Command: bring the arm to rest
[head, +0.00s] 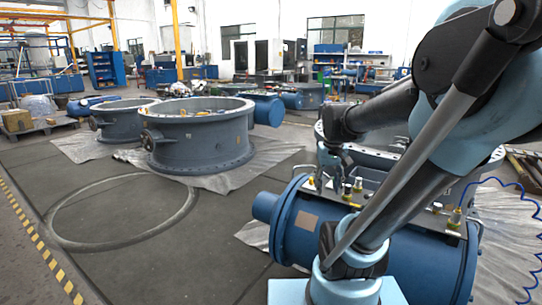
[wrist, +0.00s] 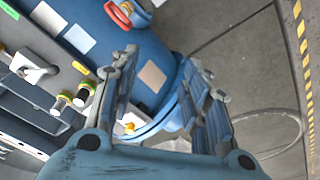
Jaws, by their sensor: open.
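My gripper (head: 325,184) hangs at the end of my bent arm, above the left part of the blue cylinder (head: 300,228) in the head view. In the wrist view my gripper (wrist: 160,72) has its fingers spread wide with nothing between them. The blue cylinder (wrist: 142,45) with a tan label lies beyond the fingers there. Whether the fingertips touch anything cannot be told.
Large grey valve rings (head: 200,135) stand on sheeting at the back left.

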